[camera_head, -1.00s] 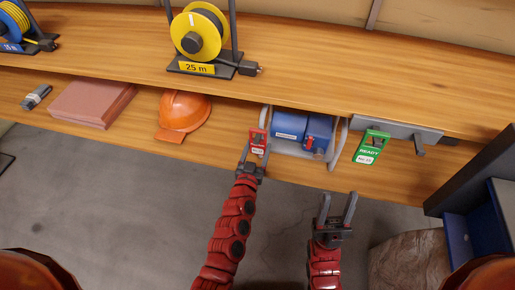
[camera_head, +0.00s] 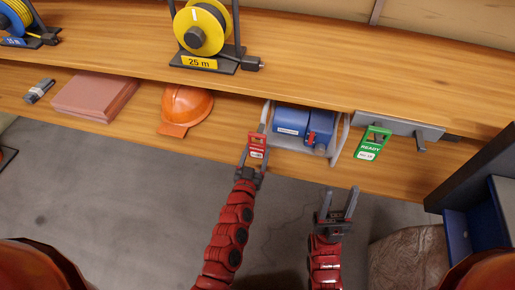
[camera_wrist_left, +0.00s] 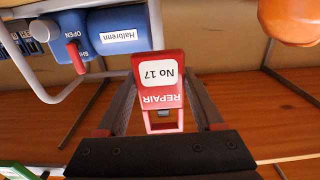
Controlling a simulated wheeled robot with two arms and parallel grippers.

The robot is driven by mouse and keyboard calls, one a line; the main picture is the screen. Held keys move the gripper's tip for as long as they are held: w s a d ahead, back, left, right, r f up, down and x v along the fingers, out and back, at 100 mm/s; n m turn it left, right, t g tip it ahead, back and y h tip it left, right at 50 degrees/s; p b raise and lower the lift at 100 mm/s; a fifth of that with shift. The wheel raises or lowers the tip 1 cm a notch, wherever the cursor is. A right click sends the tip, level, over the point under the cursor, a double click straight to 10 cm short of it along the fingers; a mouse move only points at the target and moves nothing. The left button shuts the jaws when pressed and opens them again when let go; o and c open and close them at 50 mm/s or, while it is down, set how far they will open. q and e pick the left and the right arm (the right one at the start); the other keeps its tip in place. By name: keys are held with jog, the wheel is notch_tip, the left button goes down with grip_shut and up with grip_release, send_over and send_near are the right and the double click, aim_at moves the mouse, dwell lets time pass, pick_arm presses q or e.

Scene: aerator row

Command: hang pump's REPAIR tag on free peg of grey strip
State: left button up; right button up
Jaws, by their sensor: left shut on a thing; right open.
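The red REPAIR tag (camera_head: 257,148), marked No 17, is held between the fingers of my left gripper (camera_head: 256,150). The tag also fills the middle of the left wrist view (camera_wrist_left: 159,82). It is in front of and left of the blue pump (camera_head: 294,122), which sits in a light metal frame. The grey strip (camera_head: 398,124) is on the front of the bench at the right. A green READY tag (camera_head: 371,144) hangs at its left part. A bare peg (camera_head: 421,144) sticks out at its right part. My right gripper (camera_head: 338,204) is open and empty, below the READY tag.
An orange hard hat (camera_head: 187,105) and reddish-brown boards (camera_head: 96,95) lie on the lower shelf. A yellow cable reel (camera_head: 201,29) stands on the bench. A dark post (camera_head: 470,165) and blue bin (camera_head: 475,228) are at the right.

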pick_arm(q)
jog(key=shift+v, duration=2.35)
jog(key=s+a+r+n+y, duration=0.2)
jog(key=a+r+n+y, duration=0.15)
jog(key=a+r, duration=0.95)
notch_tip(320, 180, up, 15)
jog(key=s+a+p, duration=0.1)
jog(key=s+p, duration=0.1)
jog(key=p, duration=2.4)
jog(key=shift+a+m, duration=0.3)
jog(key=shift+m, duration=0.15)
jog(key=shift+f+y, duration=0.1)
jog(key=shift+y, duration=0.15)
